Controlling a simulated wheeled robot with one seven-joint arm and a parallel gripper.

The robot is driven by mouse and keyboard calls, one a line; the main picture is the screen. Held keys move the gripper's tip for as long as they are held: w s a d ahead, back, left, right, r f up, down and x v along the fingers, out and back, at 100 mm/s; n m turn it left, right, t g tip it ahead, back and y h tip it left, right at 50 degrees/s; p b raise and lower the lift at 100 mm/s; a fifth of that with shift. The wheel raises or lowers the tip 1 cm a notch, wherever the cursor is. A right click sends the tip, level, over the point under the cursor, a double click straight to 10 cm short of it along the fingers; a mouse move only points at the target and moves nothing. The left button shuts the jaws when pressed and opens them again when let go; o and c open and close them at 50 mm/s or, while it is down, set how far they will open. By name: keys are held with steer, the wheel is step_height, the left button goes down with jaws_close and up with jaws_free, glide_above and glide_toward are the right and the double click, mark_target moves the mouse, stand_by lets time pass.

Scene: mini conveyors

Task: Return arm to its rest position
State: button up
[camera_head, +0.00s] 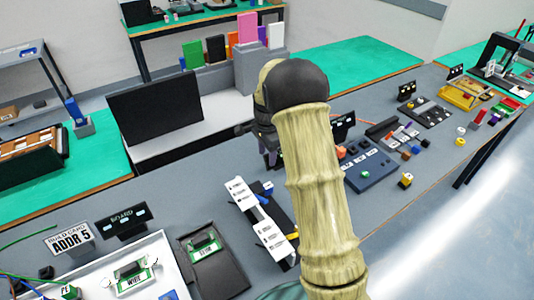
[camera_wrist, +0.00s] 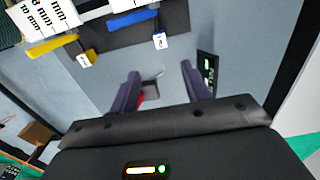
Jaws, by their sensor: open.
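My arm rises through the middle of the head view, bent at a dark elbow joint at the top. In the head view the gripper is mostly hidden behind my arm; only a bit of a finger (camera_head: 272,158) shows. The white panels (camera_wrist: 48,14) with a yellow tab (camera_wrist: 50,50) and a blue tab (camera_wrist: 132,18) are at the wrist view's top.
A black monitor (camera_head: 156,103) stands behind the table, left of my arm. A blue board (camera_head: 372,167) with small parts lies to the right. A white tray (camera_head: 178,268) and a dark tray (camera_head: 213,262) lie at front left. Bare table lies between the monitor and conveyor.

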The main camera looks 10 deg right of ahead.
steer(key=s+r+n+t, duration=0.1)
steer(key=s+r+n, duration=0.2)
steer(key=s+n, duration=0.4)
steer(key=s+a+r+n+t, duration=0.1)
steer(key=s+r+n, duration=0.3)
steer(key=s, duration=1.5)
steer(key=n, duration=0.3)
steer(key=shift+a+t, duration=0.3)
steer(key=shift+d, duration=0.5)
